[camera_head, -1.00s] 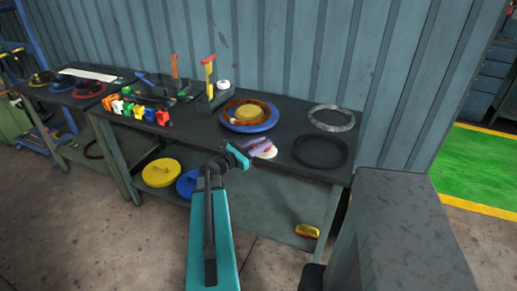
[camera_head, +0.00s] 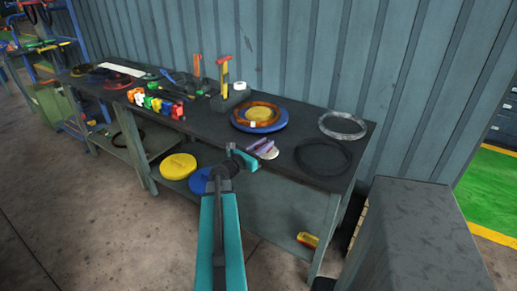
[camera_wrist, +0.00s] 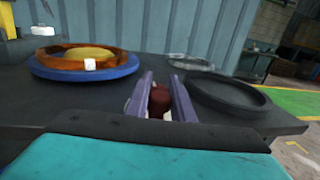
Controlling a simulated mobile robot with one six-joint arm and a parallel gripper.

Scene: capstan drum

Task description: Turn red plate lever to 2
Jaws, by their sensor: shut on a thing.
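My gripper (camera_head: 262,147) is low over the front edge of the dark bench. In the wrist view, its two purple fingers (camera_wrist: 160,100) are shut on a dark red piece (camera_wrist: 159,101), which looks like a lever handle. A white round plate (camera_head: 270,154) shows beside and under the fingers; part of it also shows in the wrist view (camera_wrist: 132,107). The fingers hide most of the red piece and plate. No number mark is readable, so I cannot tell the lever's position.
A blue disc (camera_head: 272,128) carrying a brown ring and yellow centre lies behind my gripper. A black ring (camera_head: 323,158) and a grey ring (camera_head: 342,126) lie to the right. A yellow lever with a red top (camera_head: 224,75) stands at the back. Coloured blocks (camera_head: 155,103) lie left.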

